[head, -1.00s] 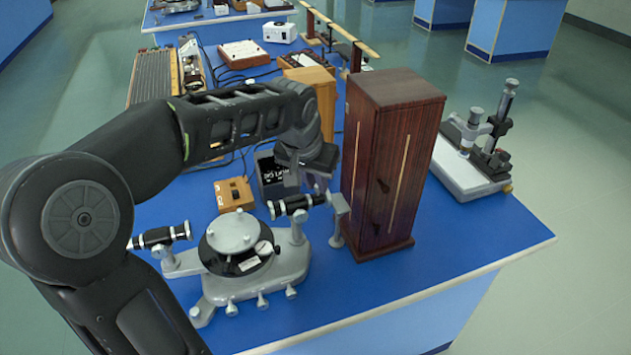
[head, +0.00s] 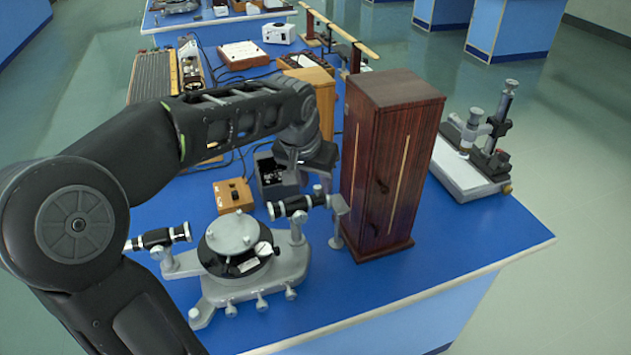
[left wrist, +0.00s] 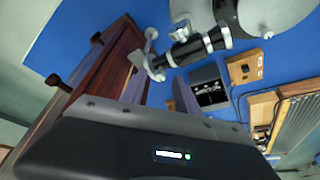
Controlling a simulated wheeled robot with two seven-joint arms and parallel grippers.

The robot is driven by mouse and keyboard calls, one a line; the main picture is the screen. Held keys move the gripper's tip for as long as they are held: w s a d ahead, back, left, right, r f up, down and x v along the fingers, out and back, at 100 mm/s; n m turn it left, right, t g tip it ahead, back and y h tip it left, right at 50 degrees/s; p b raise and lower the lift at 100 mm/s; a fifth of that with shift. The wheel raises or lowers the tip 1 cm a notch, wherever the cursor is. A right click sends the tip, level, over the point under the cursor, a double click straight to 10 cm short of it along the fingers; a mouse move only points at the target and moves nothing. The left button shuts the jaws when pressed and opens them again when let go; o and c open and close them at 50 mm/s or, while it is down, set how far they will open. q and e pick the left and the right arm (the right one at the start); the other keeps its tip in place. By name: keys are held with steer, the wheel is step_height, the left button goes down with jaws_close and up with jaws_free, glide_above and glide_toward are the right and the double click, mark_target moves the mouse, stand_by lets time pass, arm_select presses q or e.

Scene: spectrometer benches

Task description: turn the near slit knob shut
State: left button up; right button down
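A grey spectrometer (head: 262,275) stands on the near blue bench, with a round table in its middle. One black and silver tube (head: 297,205) points right toward the wooden cabinet. Its slit end also shows in the left wrist view (left wrist: 157,66). The near slit knob is too small to make out clearly. My left gripper (head: 318,186) hangs just above and behind that slit end. In the left wrist view its two fingers (left wrist: 158,95) stand apart, with blue bench showing between them and the slit end just beyond their tips. I cannot tell whether they touch it. My right gripper is not in view.
A tall dark wooden cabinet (head: 390,165) stands close on the right of the gripper. A black supply box (head: 272,175) and a small wooden switch box (head: 233,194) sit behind the spectrometer. The bench's front right is clear.

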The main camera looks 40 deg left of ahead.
arm_select(q)
steer(key=v, duration=0.7)
steer(key=shift+s, duration=0.1)
stand_by(0.4)
